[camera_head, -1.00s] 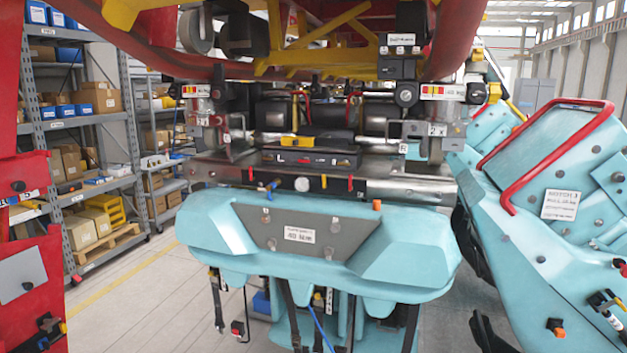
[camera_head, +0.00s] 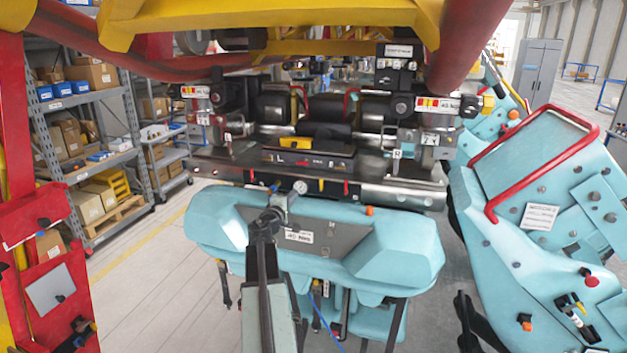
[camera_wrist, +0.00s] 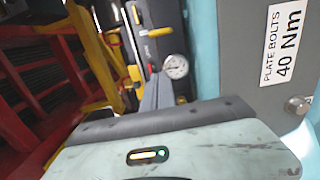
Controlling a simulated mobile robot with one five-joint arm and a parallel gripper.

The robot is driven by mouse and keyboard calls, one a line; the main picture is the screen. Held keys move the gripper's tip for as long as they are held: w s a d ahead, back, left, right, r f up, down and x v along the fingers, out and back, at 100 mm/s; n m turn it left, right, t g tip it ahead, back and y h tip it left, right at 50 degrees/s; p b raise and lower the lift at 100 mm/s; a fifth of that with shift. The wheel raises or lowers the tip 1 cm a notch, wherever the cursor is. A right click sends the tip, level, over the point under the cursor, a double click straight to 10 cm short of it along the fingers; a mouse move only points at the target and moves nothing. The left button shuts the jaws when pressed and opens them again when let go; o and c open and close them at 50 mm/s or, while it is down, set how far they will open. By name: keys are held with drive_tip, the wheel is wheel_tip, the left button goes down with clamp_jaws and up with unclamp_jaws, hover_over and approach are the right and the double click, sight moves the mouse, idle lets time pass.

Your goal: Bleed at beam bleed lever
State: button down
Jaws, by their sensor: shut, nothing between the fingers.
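The beam (camera_head: 390,190) is a metal crosspiece above the turquoise seat-like panel (camera_head: 215,225). I cannot tell by label which is the bleed lever. A round white gauge (camera_head: 300,187) sits between the blue and first red levers; it also shows in the wrist view (camera_wrist: 175,66). My gripper (camera_head: 279,200) is shut and empty, just in front of the beam near the blue lever and gauge. Its narrow grey fingers (camera_wrist: 157,92) point towards the gauge area.
A plate labelled "PLATE BOLTS 40 Nm" (camera_wrist: 283,45) is close on the right in the wrist view. A turquoise unit with a red bar (camera_head: 530,160) stands at right, a red frame (camera_head: 50,290) at left. Yellow and red beams hang overhead. Shelves (camera_head: 90,120) stand behind.

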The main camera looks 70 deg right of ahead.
sight(322, 184)
drive_tip(key=d, duration=0.9)
drive_tip(key=shift+w+d+f, duration=0.1)
drive_tip(key=shift+w+d, duration=0.05)
drive_tip(key=shift+w, duration=0.05)
drive_tip(key=shift+s+d, duration=0.25)
drive_tip(key=shift+s, duration=0.4)
drive_tip(key=shift+s+d, duration=0.3)
drive_tip(key=shift+s, duration=0.4)
drive_tip(key=shift+s+d, duration=0.25)
drive_tip(key=shift+s, duration=0.4)
